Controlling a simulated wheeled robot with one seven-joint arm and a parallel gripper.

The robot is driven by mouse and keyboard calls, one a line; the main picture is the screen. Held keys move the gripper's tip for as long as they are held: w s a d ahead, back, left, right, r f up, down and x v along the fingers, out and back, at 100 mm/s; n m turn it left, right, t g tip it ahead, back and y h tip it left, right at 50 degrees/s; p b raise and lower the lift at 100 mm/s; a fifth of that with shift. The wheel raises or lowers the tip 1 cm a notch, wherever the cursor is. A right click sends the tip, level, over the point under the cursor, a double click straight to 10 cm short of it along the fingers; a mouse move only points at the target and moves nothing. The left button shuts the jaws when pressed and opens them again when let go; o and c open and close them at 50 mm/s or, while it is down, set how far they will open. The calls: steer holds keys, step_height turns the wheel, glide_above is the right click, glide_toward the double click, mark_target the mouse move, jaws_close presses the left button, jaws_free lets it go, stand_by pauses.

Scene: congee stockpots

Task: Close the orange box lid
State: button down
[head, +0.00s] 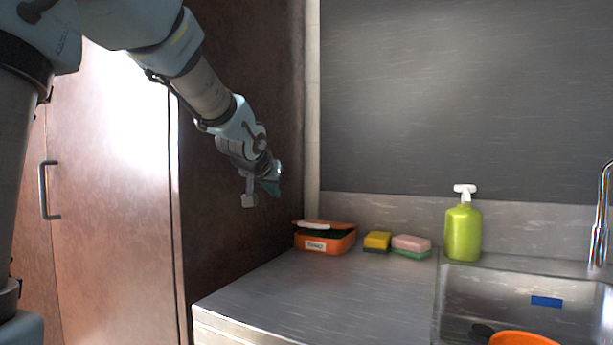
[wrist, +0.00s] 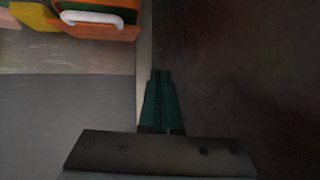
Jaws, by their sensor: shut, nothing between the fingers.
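The orange box (head: 340,243) sits at the back left of the metal counter, against the dark side panel, with a white label on its front. Its lid (head: 322,225), orange with a white handle, looks partly raised, with a dark green gap under it. In the wrist view the box (wrist: 122,32) is cut off at the top left, and its white handle (wrist: 92,17) shows. My gripper (head: 272,186) is in the air, above and to the left of the box, apart from it. In the wrist view its green fingers (wrist: 160,73) are together and empty.
A yellow sponge (head: 377,242) and a pink-and-green sponge (head: 411,246) lie right of the box. A green soap bottle (head: 462,232) stands by the sink (head: 560,288). The dark panel (head: 240,130) rises close behind my gripper. The front of the counter (head: 300,300) is clear.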

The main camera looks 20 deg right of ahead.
steer(key=s+d+r+m+g+p, duration=0.2)
steer(key=s+r+g+p, duration=0.35)
steer(key=p, duration=1.75)
steer(key=w+d+f+t+b, duration=0.1)
steer(key=d+f+b, duration=0.3)
steer(key=f, duration=0.7)
steer(key=shift+w+d, duration=0.15)
steer(key=shift+d, duration=0.4)
steer(key=shift+b, duration=0.35)
